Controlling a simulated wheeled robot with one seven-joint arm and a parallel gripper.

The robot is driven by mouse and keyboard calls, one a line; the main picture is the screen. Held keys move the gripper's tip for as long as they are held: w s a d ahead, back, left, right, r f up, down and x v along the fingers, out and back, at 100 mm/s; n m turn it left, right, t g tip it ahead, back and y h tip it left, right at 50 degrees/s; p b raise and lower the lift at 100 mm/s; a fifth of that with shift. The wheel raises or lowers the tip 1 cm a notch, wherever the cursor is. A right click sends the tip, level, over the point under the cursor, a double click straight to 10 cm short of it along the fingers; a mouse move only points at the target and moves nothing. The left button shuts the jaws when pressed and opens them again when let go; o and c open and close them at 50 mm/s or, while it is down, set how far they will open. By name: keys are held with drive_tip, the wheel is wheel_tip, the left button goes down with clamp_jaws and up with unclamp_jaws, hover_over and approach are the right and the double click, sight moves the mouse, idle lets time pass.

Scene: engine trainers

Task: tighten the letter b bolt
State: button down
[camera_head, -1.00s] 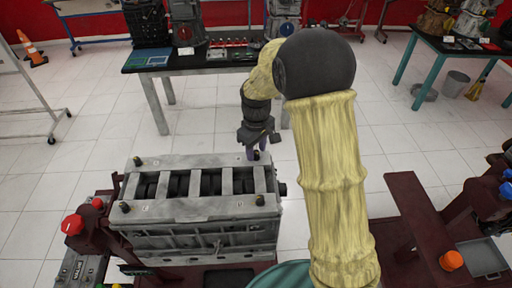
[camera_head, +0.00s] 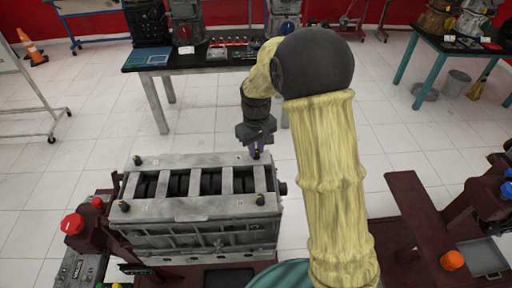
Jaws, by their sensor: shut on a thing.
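The grey engine block (camera_head: 200,236) stands on a dark red stand in the lower left. Black bolts stand upright at its top corners: a back left bolt (camera_head: 137,160), a front left bolt (camera_head: 125,206) and a front right bolt (camera_head: 260,199). My gripper (camera_head: 255,151) points down at the back right corner, its fingers shut around the bolt there and largely hiding it. Small letter marks lie near the bolts, too small to read, so I cannot tell which is b.
A red knob (camera_head: 72,224) on a control box is at the left of the block. A dark red stand with an orange cap (camera_head: 451,260) and a grey tray (camera_head: 483,258) is at the lower right. A black-topped table (camera_head: 195,58) stands behind. The tiled floor between is clear.

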drive_tip(key=m, duration=0.2)
drive_tip(key=shift+w+r+m, duration=0.1)
drive_tip(key=shift+m, duration=0.2)
drive_tip(key=m, duration=0.4)
drive_tip(key=shift+m, duration=0.3)
drive_tip(key=m+p, duration=0.1)
drive_tip(key=m, duration=0.5)
drive_tip(key=shift+r, duration=0.15)
drive_tip(key=m+p, duration=0.2)
drive_tip(key=m, duration=0.3)
drive_tip(key=shift+w+m, duration=0.1)
drive_tip(key=shift+m, duration=0.3)
drive_tip(key=m+p, duration=0.2)
drive_tip(key=m, duration=0.2)
drive_tip(key=shift+m, duration=0.4)
drive_tip(key=shift+p, duration=0.3)
drive_tip(key=c, duration=1.3)
unclamp_jaws()
drive_tip(key=shift+f, duration=0.2)
drive_tip(key=shift+c, duration=0.2)
